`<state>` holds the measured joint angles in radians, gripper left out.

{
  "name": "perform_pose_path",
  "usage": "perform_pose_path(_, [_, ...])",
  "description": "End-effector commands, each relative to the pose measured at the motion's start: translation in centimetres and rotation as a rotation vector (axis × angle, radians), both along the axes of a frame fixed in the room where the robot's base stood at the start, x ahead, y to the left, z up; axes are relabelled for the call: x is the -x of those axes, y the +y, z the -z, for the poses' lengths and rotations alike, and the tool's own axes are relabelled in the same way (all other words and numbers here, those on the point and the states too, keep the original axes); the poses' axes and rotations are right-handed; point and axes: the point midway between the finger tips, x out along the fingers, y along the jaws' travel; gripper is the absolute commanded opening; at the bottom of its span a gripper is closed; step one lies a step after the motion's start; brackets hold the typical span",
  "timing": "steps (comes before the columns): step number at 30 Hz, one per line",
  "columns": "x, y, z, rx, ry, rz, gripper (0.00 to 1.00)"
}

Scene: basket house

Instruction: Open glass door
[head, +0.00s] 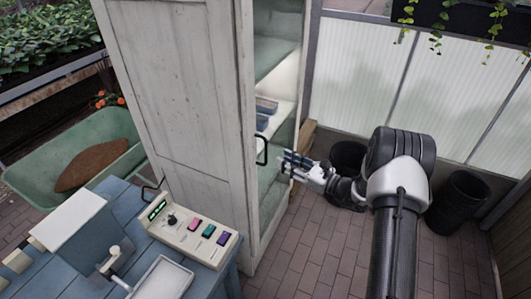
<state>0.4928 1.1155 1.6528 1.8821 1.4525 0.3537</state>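The glass door (281,150) is on the right-facing side of a tall, weathered white cabinet (180,90). Shelves and a few folded or boxed items show through it. A black bar handle (262,150) sits at the door's near edge, beside the cabinet's wooden panel. The door looks shut, lying in line with the cabinet side. My gripper (287,164) is just right of the handle, its fingers pointing left toward it. A small gap shows between fingertips and handle. The fingers are small and overlap in this view, so their opening is unclear.
A blue table (110,262) with a control box (190,228) stands at the lower left. A green wheelbarrow (50,160) is behind it. Black pots (458,203) stand at the right by a translucent wall. The brick floor (310,255) right of the cabinet is clear.

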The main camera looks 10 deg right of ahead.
Motion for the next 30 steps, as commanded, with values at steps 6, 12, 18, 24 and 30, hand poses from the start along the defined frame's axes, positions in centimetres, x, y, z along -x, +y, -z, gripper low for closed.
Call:
perform_pose_path(6, [-3.4,3.4,0.2,0.002,-0.001,-0.004,0.29])
perform_pose_path(12, [-5.7,5.4,0.1,0.001,-0.001,-0.002,0.29])
perform_pose_path(18, [-6.7,6.2,0.1,0.001,0.001,-0.001,0.29])
perform_pose_path(24, [-6.7,6.3,0.0,0.001,0.001,0.0,0.29])
perform_pose_path(30, [-6.7,6.3,0.0,0.001,0.001,-0.001,0.2])
